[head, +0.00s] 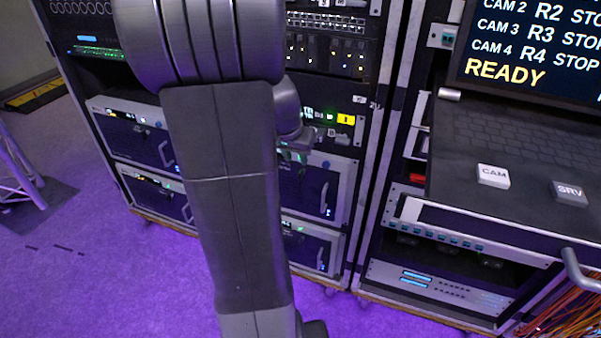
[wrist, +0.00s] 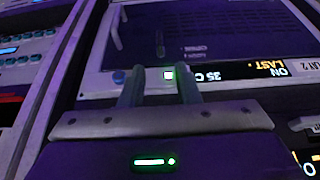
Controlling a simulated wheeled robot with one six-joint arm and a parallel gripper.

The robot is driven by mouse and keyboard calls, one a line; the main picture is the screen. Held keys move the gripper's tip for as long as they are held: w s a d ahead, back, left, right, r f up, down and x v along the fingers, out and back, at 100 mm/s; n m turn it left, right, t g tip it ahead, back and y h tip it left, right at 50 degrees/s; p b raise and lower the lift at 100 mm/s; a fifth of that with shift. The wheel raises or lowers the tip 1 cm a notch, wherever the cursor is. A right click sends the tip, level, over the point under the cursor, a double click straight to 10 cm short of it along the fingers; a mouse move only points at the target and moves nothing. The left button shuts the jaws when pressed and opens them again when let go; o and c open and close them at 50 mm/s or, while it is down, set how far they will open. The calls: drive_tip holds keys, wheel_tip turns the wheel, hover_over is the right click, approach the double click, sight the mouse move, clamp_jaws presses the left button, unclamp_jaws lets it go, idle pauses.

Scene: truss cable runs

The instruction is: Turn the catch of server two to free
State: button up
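In the head view my gripper (head: 297,152) is at the top of the upper right server (head: 322,190). My arm hides part of the rack, and the catch's position cannot be read.
Two more servers, upper (head: 130,125) and lower (head: 155,192), stand at left, and another (head: 312,248) at lower right. A console with a keyboard (head: 520,150) and CAM (head: 493,175) and SRV (head: 570,192) keys juts out at right. Purple floor at left is mostly clear.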

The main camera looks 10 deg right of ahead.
sight(300, 172)
drive_tip(key=b+x, duration=0.2)
drive_tip(key=x, duration=0.6)
drive_tip(key=shift+w+f, duration=0.1)
drive_tip(key=shift+f, duration=0.25)
clamp_jaws()
